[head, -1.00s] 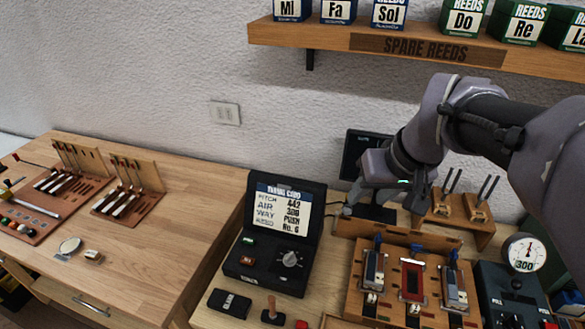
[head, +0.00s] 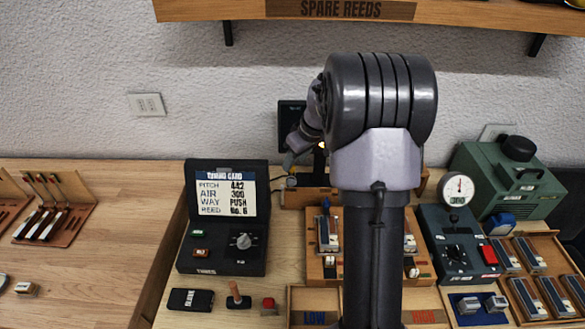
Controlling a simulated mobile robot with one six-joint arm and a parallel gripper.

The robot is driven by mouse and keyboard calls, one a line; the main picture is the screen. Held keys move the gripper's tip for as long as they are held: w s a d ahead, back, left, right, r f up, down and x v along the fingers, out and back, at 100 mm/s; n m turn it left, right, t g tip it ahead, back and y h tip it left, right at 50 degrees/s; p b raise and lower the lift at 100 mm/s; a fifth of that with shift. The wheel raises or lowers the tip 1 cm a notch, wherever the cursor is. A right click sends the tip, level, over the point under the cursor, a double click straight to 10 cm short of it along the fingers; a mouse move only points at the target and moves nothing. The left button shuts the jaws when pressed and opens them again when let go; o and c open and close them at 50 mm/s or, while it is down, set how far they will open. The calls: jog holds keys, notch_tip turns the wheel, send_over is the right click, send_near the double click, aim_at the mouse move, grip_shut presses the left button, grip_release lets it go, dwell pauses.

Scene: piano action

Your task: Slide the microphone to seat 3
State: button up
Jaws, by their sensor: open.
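My gripper (head: 289,160) is small and partly seen in the head view, in front of the dark screen (head: 289,113) at the back of the bench. It is open, and I see nothing held in it. A small silvery piece (head: 290,182) sits just below it, above a wooden strip; it may be the microphone, but I cannot tell for sure. Whether the gripper touches it is unclear. The wooden reed block (head: 318,268) with upright reed seats stands in front. My arm hides its middle, and I cannot read any seat numbers.
A tuning card box (head: 222,255) with a knob stands left of the reed block. A gauge (head: 457,189) on a dark box, a green machine (head: 505,185) and reed trays (head: 540,290) stand right. A black slider box (head: 197,300) lies front left. The shelf (head: 470,12) hangs above.

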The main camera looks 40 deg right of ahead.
aim_at(291, 178)
jog(key=shift+x, duration=1.15)
grip_shut()
dwell(0.5)
